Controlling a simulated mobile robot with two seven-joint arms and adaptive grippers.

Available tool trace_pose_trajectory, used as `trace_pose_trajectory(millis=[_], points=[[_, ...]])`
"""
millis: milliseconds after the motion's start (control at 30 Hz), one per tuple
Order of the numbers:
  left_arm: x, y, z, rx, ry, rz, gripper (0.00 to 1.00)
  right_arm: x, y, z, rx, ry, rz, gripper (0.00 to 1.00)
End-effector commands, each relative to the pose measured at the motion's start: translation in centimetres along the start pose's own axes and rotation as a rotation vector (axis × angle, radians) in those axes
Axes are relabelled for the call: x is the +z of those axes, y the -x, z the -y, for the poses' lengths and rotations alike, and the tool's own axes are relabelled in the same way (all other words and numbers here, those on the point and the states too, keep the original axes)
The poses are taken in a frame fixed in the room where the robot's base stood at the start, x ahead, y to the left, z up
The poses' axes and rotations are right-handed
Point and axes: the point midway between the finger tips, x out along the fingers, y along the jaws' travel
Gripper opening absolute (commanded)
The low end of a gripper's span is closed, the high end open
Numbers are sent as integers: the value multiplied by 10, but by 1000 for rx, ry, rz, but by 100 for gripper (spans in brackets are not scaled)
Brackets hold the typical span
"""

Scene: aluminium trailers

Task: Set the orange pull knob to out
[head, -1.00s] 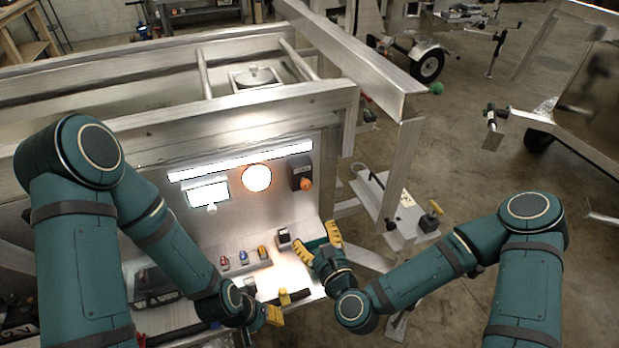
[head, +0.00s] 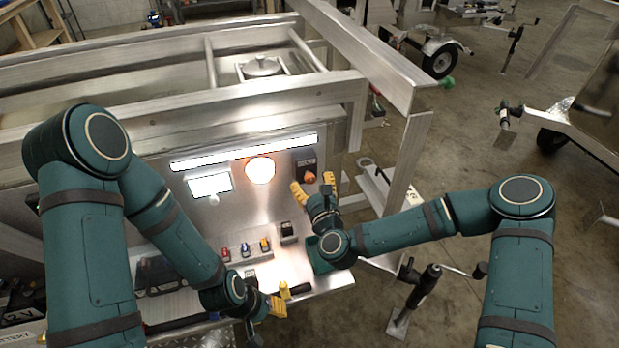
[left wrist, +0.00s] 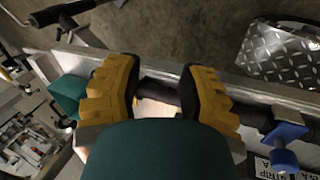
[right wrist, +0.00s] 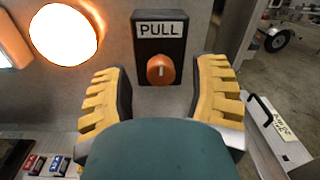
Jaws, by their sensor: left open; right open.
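The orange pull knob (head: 309,177) sits on a black plate (head: 305,163) on the upright metal panel, right of the round lamp. In the right wrist view the knob (right wrist: 160,70) shows under a label reading PULL (right wrist: 160,29). My right gripper (head: 314,184) is open just in front of and below the knob. In the right wrist view its yellow fingers (right wrist: 163,90) stand apart on either side of the knob, not touching it. My left gripper (head: 279,306) is open at the panel's lower front edge; its spread fingers show in the left wrist view (left wrist: 160,90).
A lit round lamp (head: 260,170), a light strip (head: 245,152) and a bright display (head: 209,184) are on the panel. Several small coloured switches (head: 246,248) and a black switch (head: 289,231) sit on the ledge below. A metal frame post (head: 408,165) stands to the right.

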Motion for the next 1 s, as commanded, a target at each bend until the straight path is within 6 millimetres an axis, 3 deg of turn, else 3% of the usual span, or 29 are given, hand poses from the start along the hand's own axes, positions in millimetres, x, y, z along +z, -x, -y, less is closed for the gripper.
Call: trace_pose_trajectory(millis=[200, 567, 733, 1000], points=[[0, -1, 0, 0, 0, -1, 39, 0, -20, 0, 1, 1, -1, 59], [0, -1, 0, 0, 0, -1, 39, 0, -23, 0, 0, 1, -1, 58], [0, -1, 0, 0, 0, -1, 39, 0, -23, 0, 0, 1, -1, 0], [0, -2, 1, 0, 0, -1, 39, -1, -22, 0, 1, 1, -1, 0]])
